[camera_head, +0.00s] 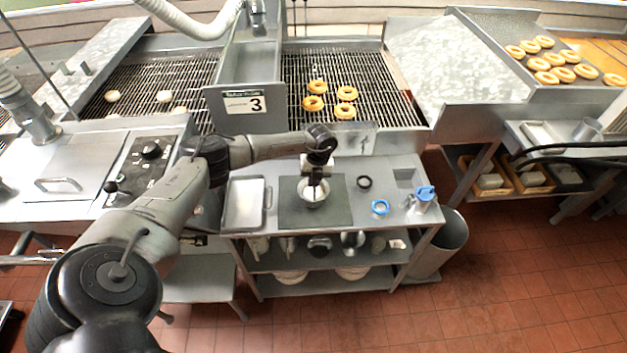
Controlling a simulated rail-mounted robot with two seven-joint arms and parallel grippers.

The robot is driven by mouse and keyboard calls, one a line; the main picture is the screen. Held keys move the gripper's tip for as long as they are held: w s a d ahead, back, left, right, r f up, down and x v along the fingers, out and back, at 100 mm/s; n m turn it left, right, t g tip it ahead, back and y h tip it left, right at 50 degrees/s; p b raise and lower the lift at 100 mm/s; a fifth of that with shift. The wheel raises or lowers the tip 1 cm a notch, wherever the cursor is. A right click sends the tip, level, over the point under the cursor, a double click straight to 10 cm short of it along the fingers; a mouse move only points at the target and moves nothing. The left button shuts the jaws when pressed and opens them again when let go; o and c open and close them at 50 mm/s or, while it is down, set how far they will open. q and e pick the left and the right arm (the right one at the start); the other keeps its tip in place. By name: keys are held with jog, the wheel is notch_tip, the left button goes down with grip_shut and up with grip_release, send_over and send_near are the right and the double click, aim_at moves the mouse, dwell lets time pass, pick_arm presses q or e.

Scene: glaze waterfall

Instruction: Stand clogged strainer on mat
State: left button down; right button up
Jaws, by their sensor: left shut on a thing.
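My left gripper (314,182) points down over the dark grey mat (335,213) on the small steel cart. It is shut on a small, pale, round cup-like thing, which looks like the strainer (311,197). The strainer is roughly upright at the middle of the mat. Its upper part is partly hidden by the gripper, and I cannot tell whether its base touches the mat or whether it is clogged. My right gripper is not in view.
A metal tray (245,203) lies left of the mat. A black ring (364,182), a blue ring (380,208) and a blue-topped container (425,195) stand to its right. Behind is a wire rack (375,95) with several doughnuts. A grey bin (445,245) stands right of the cart.

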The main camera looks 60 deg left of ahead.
pick_arm(q)
jog(key=shift+f, duration=0.15)
jog(key=c, duration=1.2)
grip_release()
jog(key=shift+c, duration=0.2)
